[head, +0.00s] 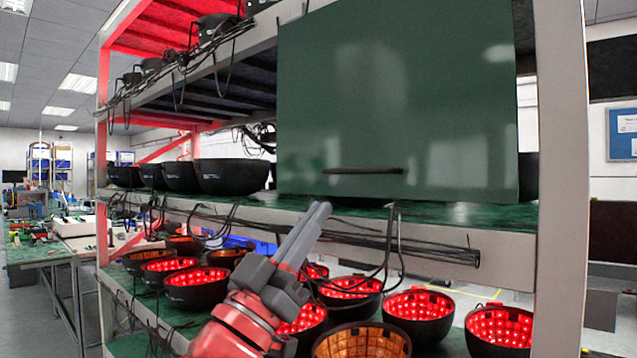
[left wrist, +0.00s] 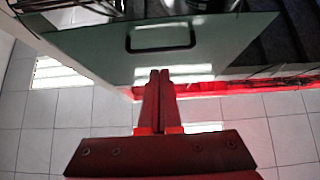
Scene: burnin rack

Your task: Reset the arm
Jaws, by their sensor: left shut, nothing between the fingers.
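My left arm comes up from the bottom of the head view. My left gripper (head: 318,222) has its grey fingers together, with nothing between them. It is in front of the rack's middle shelf edge, below the dark handle (head: 363,170) of a green panel door (head: 400,90). In the left wrist view the fingers (left wrist: 160,82) are side by side and shut, pointing toward the green panel (left wrist: 75,48). The handle (left wrist: 160,50) shows beyond the fingertips, apart from them in the picture. My right gripper is in neither view.
The rack's right post (head: 562,180) stands close by. Black bowls with red lights (head: 418,312) fill the lower shelf, and dark bowls (head: 232,177) stand on the middle shelf. Loose cables (head: 395,240) hang along the shelf edge near my gripper. A workbench (head: 40,252) is at the far left.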

